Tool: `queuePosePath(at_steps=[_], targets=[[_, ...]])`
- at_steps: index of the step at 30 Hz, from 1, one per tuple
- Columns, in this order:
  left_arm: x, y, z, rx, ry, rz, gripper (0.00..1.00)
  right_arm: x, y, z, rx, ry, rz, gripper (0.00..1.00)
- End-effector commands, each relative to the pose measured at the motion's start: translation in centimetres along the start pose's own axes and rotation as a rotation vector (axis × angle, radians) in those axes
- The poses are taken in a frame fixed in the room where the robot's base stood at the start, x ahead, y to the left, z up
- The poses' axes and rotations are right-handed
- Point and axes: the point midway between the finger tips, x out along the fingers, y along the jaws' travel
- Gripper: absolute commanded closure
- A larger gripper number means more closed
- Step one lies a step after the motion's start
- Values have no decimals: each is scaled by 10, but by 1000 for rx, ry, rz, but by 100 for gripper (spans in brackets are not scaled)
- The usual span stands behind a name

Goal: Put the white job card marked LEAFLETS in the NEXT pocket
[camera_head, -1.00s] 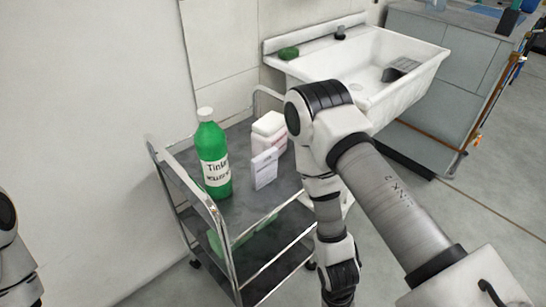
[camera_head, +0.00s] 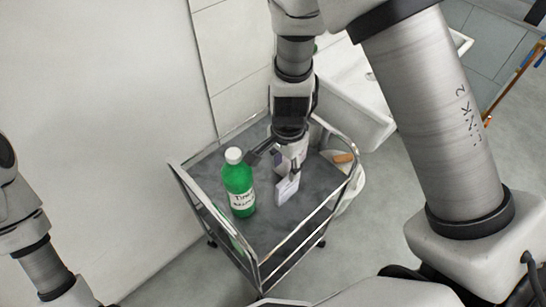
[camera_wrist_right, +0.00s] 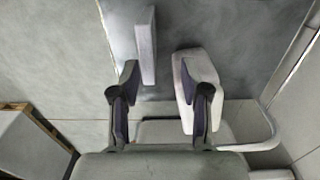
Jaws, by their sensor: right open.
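A white card-like piece (camera_head: 287,190) stands upright on the trolley's top shelf, right of the green bottle; no marking is readable. In the right wrist view it shows as a narrow pale slab (camera_wrist_right: 147,45) ahead of the fingers, nearer the left finger in the picture. My right gripper (camera_head: 274,168) is open above the shelf, reaching down close to the card, its fingers (camera_wrist_right: 157,78) apart with nothing gripped. A second white block (camera_wrist_right: 207,85) lies beside the right finger. No NEXT pocket is visible. My left gripper is out of view; only arm links show.
A green bottle (camera_head: 238,184) with a white cap stands left of the right gripper. The trolley (camera_head: 325,180) has raised metal rails. A white sink (camera_head: 350,105) is behind it. A wall borders the left. Bare shelf lies right of the card.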

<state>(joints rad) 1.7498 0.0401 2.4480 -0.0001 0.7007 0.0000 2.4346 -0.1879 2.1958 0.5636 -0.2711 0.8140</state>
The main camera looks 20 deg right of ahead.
Motion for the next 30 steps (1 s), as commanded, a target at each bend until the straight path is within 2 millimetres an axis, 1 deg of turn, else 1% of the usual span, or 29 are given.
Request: queuePosePath(at_steps=[2,8,12,15,17,23,26,27,30], targets=[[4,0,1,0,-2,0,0,6,0,0,-1,0,0,54],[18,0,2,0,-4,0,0,35,2,1,-1,0,0,54],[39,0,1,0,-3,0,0,64,7,2,-1,1,1,54],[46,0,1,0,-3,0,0,77,7,3,-1,0,0,54],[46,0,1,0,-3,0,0,79,7,3,-2,1,0,54],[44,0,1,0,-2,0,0,78,7,2,-2,1,-1,54],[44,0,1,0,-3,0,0,78,7,2,-2,1,-1,86],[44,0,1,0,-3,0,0,78,7,2,-2,1,-1,100],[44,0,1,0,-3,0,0,78,7,2,-2,1,0,100]])
